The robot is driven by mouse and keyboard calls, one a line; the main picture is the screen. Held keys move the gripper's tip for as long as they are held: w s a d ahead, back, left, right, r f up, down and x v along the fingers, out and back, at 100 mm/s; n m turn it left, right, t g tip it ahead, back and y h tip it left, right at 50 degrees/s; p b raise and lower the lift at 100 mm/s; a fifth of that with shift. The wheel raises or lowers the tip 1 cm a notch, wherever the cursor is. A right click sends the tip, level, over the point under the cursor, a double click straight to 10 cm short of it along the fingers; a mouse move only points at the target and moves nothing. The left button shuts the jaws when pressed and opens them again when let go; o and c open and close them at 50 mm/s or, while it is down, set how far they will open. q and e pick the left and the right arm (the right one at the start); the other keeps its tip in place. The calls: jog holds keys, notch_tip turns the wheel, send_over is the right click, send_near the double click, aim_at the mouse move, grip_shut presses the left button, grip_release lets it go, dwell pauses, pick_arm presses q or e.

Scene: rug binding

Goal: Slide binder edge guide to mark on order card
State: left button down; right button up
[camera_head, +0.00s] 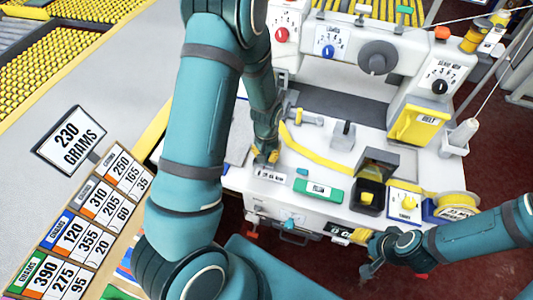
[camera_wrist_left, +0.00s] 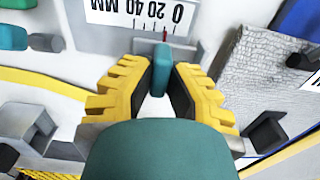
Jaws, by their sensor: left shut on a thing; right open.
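My left gripper (camera_head: 268,156) reaches down onto the white binding machine (camera_head: 235,180). In the left wrist view its yellow fingers (camera_wrist_left: 163,85) are shut on the teal tab of the edge guide (camera_wrist_left: 162,66). A thin red pointer (camera_wrist_left: 164,35) stands just beyond the tab, at a scale plate (camera_wrist_left: 135,15) marked 0, 20 and 40 MM, seen upside down. My right gripper (camera_head: 370,266) is open by the machine's front edge. I cannot tell which card is the order card.
A 230 GRAMS sign (camera_head: 72,138) and several number cards (camera_head: 72,232) stand at the left. A yellow binding strip (camera_head: 308,151) curves across the machine. A green-labelled block (camera_head: 318,190) and a black box (camera_head: 370,193) stand right of my left gripper.

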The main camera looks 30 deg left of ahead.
pick_arm(q)
jog(key=shift+d+f, duration=0.1)
jog(key=c, duration=0.9)
grip_release()
jog(key=shift+c, duration=0.2)
notch_tip(320, 180, up, 12)
